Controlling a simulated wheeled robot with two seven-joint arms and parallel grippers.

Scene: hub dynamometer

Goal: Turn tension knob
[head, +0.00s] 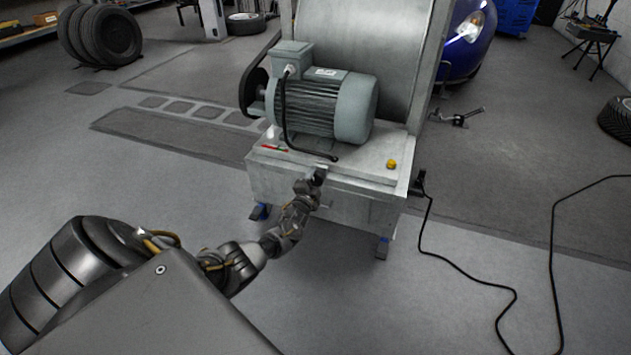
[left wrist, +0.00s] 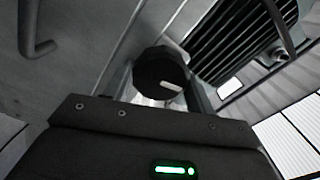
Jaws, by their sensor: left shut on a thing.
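The tension knob (left wrist: 160,76) is a dark round knob with a light mark on its face, in the middle of the left wrist view. My left gripper (left wrist: 160,100) is shut on it, with the knob between the fingers. In the head view my left gripper (head: 317,177) is at the front face of the grey dynamometer cabinet (head: 365,208), just under its top edge. The gripper and arm hide most of the knob there. My right gripper is not in view.
A grey-green motor (head: 320,105) with a black cable sits on the cabinet, before a large metal drum (head: 365,40). A yellow button (head: 391,164) is at the top right. A black cable (head: 450,262) crosses the floor. Tyres (head: 100,35) stand far left.

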